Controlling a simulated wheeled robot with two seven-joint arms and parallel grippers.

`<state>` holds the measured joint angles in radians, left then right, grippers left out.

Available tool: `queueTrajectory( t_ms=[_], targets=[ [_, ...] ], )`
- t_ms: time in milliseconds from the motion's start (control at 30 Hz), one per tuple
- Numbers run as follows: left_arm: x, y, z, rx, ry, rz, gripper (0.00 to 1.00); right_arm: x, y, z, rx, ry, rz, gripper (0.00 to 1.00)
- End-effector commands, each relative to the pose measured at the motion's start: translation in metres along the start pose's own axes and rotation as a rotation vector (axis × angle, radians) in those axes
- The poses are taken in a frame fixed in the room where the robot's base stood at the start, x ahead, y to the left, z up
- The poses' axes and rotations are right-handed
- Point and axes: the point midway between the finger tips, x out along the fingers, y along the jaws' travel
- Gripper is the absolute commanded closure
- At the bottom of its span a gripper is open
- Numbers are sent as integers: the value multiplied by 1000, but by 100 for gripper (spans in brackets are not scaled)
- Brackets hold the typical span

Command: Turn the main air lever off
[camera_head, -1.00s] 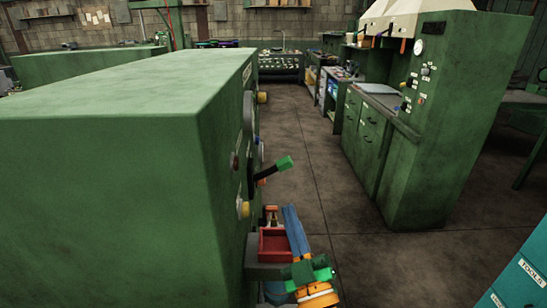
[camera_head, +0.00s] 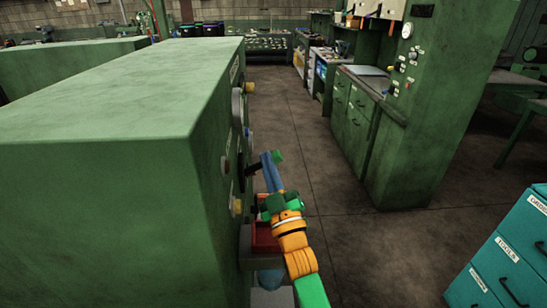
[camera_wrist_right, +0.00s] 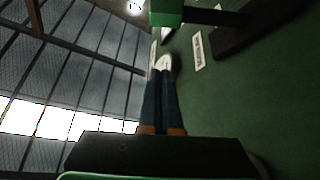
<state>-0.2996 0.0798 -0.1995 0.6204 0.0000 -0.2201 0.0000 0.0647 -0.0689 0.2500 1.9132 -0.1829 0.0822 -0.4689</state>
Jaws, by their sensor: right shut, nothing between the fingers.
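The lever has a green handle (camera_head: 279,156) and a dark shaft (camera_head: 252,169), and stands out from the side of the green machine (camera_head: 215,185). My right gripper (camera_head: 267,158) has long blue fingers, closed together and empty, reaching up beside the lever and hiding part of its shaft. In the right wrist view the shut fingers (camera_wrist_right: 164,64) point toward the lever's green handle (camera_wrist_right: 167,12), with a small gap showing; whether they touch is unclear. White labels (camera_wrist_right: 197,51) on the machine face are too blurred to read. My left gripper is out of view.
A red tray (camera_head: 262,238) sits low beside the machine, partly behind my right arm. Yellow knobs (camera_head: 237,206) stick out of the machine's side. A teal drawer cabinet (camera_head: 510,255) stands at right. The aisle floor (camera_head: 335,240) is clear.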

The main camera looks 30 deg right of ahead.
Motion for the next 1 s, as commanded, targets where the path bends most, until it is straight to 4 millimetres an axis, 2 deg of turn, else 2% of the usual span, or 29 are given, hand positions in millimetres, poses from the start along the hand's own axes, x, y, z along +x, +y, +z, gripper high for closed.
queueTrajectory(
  t_ms=[100, 233, 667, 900, 1000],
  targets=[
    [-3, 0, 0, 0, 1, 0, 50, 6, 0, 19, -3, -2, -2, 100],
    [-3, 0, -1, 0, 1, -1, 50, 9, 0, 33, -2, -1, -2, 100],
    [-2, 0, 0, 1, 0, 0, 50, 9, 0, 40, 0, 0, 0, 100],
    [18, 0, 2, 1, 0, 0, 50, -5, -3, 64, -1, -1, -1, 100],
    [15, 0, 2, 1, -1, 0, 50, -4, -1, 62, 0, 0, 0, 100]
  ],
)
